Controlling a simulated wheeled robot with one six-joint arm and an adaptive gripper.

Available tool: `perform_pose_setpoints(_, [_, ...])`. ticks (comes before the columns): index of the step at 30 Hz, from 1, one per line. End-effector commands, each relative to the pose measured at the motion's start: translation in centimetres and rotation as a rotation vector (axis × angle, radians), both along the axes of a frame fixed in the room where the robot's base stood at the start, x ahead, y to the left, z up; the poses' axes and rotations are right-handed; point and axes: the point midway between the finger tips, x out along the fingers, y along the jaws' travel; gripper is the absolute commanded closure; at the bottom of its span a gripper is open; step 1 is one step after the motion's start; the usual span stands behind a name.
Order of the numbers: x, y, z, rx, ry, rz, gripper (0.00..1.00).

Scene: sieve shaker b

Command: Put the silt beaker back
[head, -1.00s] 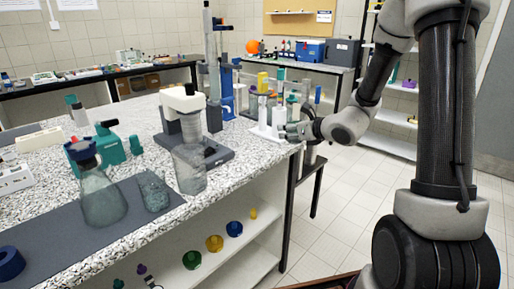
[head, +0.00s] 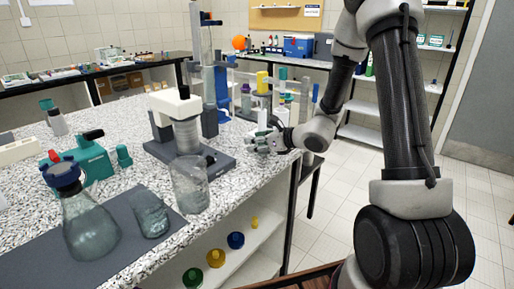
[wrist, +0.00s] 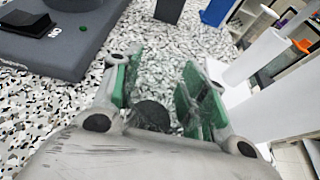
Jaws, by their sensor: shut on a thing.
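My gripper (head: 258,143) is low over the right edge of the speckled counter, right of the sieve shaker (head: 178,108). In the wrist view, my gripper's green-padded fingers (wrist: 158,78) stand apart around a clear, hard-to-see glass thing. A dark patch (wrist: 152,115) shows low between them. I take this to be the silt beaker, though its outline is barely visible. Whether it touches the counter I cannot tell. A larger clear beaker (head: 190,186) stands in front of the shaker. A small glass beaker (head: 150,216) is on the dark mat (head: 35,262).
A blue-topped flask (head: 92,230) stands on the mat, with a teal device (head: 88,163) behind it. In the wrist view, the dark shaker base (wrist: 60,45) is upper left and a white cylinder (wrist: 255,57) is close on the right.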

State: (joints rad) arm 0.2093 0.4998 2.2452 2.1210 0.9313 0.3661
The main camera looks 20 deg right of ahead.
Motion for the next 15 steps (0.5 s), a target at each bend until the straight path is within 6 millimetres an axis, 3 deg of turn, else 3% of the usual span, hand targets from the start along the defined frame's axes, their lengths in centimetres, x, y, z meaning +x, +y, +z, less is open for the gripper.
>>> perform_pose_setpoints(4, [0.0,0.0,-1.9,0.001,0.002,-0.001,0.86])
perform_pose_setpoints(15, [0.0,0.0,-2.3,-0.001,0.001,-0.001,0.86])
